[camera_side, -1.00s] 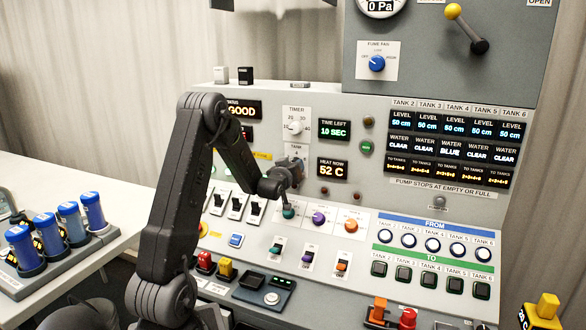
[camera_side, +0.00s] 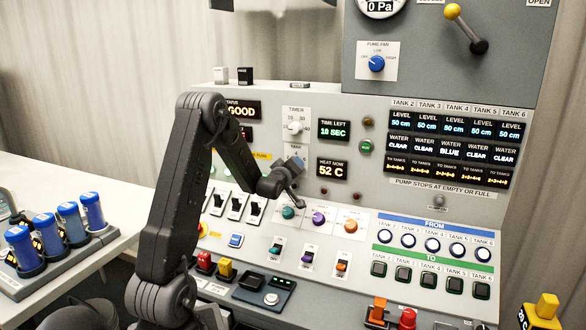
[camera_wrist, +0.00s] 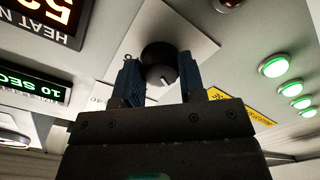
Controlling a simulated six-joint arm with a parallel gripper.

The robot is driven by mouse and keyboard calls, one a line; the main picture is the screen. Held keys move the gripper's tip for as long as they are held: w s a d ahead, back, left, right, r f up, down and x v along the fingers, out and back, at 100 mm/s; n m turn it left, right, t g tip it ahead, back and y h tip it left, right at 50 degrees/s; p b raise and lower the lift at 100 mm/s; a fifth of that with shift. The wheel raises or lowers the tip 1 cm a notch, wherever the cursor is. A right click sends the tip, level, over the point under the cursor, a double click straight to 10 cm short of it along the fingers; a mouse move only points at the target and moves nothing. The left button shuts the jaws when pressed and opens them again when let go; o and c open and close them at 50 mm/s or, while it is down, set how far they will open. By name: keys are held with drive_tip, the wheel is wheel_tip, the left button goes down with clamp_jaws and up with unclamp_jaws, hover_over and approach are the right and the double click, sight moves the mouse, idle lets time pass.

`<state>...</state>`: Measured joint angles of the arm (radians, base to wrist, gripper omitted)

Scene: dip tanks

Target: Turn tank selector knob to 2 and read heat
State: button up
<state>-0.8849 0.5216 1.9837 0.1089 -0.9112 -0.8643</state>
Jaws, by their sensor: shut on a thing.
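The tank selector knob (camera_wrist: 159,63) is round and dark with a short white pointer mark, on a pale plate in the wrist view. My gripper (camera_wrist: 160,80) is shut on it, one blue finger on each side. In the side view my gripper (camera_side: 293,172) is at the panel below the timer knob and largely hides the selector. I cannot read the number at the pointer. The heat display (camera_side: 332,169) reads "HEAT NOW 52 C" just right of my gripper; part of it also shows upside down in the wrist view (camera_wrist: 45,18).
The timer knob (camera_side: 295,128) is just above my gripper, with the time-left display (camera_side: 334,130) reading 10 SEC. A teal knob (camera_side: 288,212) and a purple knob (camera_side: 318,219) are close below. Green lights (camera_wrist: 272,67) line the right of the wrist view.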

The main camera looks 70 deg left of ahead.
drive_tip(key=shift+r, duration=0.1)
drive_tip(key=o, duration=0.9)
drive_tip(key=v, duration=1.4)
drive_tip(key=shift+a, duration=0.1)
